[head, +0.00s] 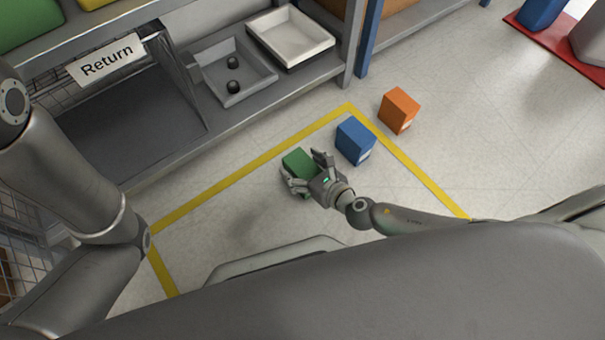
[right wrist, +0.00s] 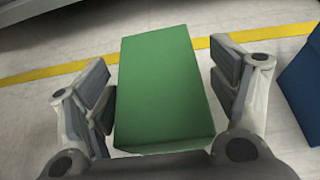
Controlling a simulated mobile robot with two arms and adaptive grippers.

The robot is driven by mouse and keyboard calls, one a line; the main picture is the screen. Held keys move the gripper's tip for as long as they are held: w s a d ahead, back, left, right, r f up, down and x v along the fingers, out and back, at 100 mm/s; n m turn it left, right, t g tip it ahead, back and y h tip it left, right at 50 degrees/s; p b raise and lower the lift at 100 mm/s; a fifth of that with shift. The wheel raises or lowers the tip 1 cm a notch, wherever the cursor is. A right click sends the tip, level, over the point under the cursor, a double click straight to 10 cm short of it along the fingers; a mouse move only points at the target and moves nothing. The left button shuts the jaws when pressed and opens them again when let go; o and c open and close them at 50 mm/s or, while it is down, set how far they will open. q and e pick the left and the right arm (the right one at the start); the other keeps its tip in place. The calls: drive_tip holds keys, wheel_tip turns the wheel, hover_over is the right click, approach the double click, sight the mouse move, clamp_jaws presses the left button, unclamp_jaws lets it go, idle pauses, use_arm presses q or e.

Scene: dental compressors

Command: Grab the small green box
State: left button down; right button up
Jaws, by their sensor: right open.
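The small green box (head: 299,160) stands on the floor inside the yellow-taped area in the head view, partly hidden by my right gripper. My right gripper (head: 307,172) is open at the box. In the right wrist view the green box (right wrist: 165,90) lies between the two open fingers of my right gripper (right wrist: 168,98). A gap shows on the right side of the box, and the left finger is close to it; I cannot tell if it touches. My left arm is at the left of the head view, but its gripper is out of the picture.
A blue box (head: 355,141) stands just right of the gripper, also at the right edge of the right wrist view (right wrist: 304,85). An orange box (head: 399,110) stands beyond the yellow tape. A shelf with grey (head: 236,88) and white (head: 290,38) trays and a Return sign (head: 107,60) runs behind.

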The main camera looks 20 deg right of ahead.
drive_tip(key=shift+c, duration=0.3)
drive_tip(key=c, duration=1.1)
drive_tip(key=shift+o, duration=0.2)
drive_tip(key=shift+r, duration=0.1)
